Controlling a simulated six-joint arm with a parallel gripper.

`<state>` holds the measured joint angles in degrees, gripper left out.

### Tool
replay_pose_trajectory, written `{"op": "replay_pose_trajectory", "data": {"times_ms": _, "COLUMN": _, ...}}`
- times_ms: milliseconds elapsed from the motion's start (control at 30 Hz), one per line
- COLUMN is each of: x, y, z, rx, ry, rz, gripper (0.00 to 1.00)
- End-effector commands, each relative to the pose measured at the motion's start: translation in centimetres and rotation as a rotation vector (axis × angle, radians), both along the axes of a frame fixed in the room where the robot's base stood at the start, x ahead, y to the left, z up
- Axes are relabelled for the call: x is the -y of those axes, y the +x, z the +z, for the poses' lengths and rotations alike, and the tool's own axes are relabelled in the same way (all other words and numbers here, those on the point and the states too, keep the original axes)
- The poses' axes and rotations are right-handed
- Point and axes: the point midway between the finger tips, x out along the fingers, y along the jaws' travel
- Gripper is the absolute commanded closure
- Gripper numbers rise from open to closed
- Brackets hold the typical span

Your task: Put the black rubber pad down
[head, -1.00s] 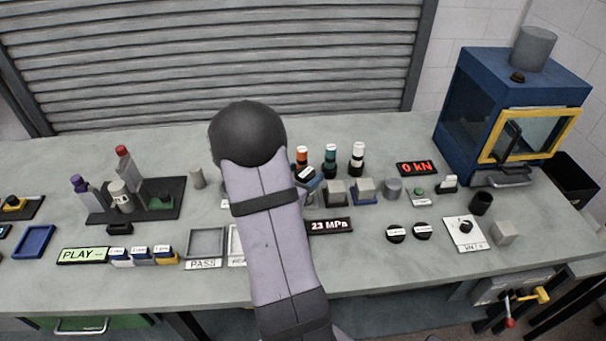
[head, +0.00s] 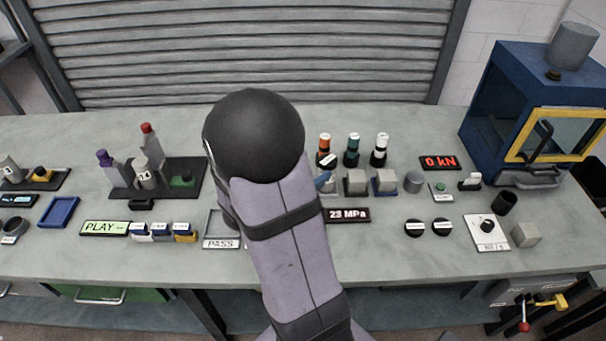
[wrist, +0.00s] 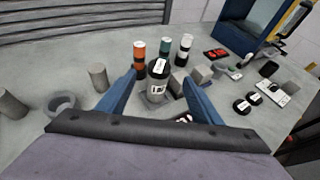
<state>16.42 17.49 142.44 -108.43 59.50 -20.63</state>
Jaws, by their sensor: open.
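Two flat black discs, each with a white label, lie side by side on the bench at right of centre; they look like rubber pads. The left black disc (head: 414,228) and the right black disc (head: 442,227) also show at the right of the wrist view. In the wrist view my gripper (wrist: 158,80) is open, its two blue fingers wide apart. In the head view my arm hides most of the gripper.
Orange, teal and white-topped bottles (head: 352,152) stand behind the gripper. Grey blocks (head: 356,182) and a 23 MPa display (head: 348,215) are close to its right. A blue press cabinet (head: 497,105) stands at far right. The bench front (head: 400,262) is clear.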

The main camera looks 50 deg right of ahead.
Motion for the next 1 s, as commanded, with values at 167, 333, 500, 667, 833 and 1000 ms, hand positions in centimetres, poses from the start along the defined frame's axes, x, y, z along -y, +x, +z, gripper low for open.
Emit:
{"op": "replay_pose_trajectory", "data": {"times_ms": 167, "x": -1.7, "y": -0.2, "z": 0.8, "rx": 0.002, "ry": -0.002, "rz": 0.003, "gripper": 0.4}}
{"op": "replay_pose_trajectory", "data": {"times_ms": 333, "x": -2.4, "y": -0.4, "z": 1.0, "rx": 0.0, "ry": 0.0, "rz": 0.001, "gripper": 0.4}}
{"op": "replay_pose_trajectory", "data": {"times_ms": 500, "x": -2.4, "y": -0.5, "z": 1.1, "rx": 0.0, "ry": 0.0, "rz": -0.001, "gripper": 0.4}}
{"op": "replay_pose_trajectory", "data": {"times_ms": 667, "x": -2.5, "y": -0.9, "z": 0.9, "rx": 0.015, "ry": 0.016, "rz": -0.027, "gripper": 0.4}}
{"op": "replay_pose_trajectory", "data": {"times_ms": 833, "x": -3.6, "y": -3.1, "z": 0.0, "rx": 0.092, "ry": 0.104, "rz": -0.157, "gripper": 0.4}}
{"op": "replay_pose_trajectory", "data": {"times_ms": 1000, "x": -6.8, "y": -6.6, "z": -2.1, "rx": 0.244, "ry": 0.277, "rz": -0.409, "gripper": 0.4}}
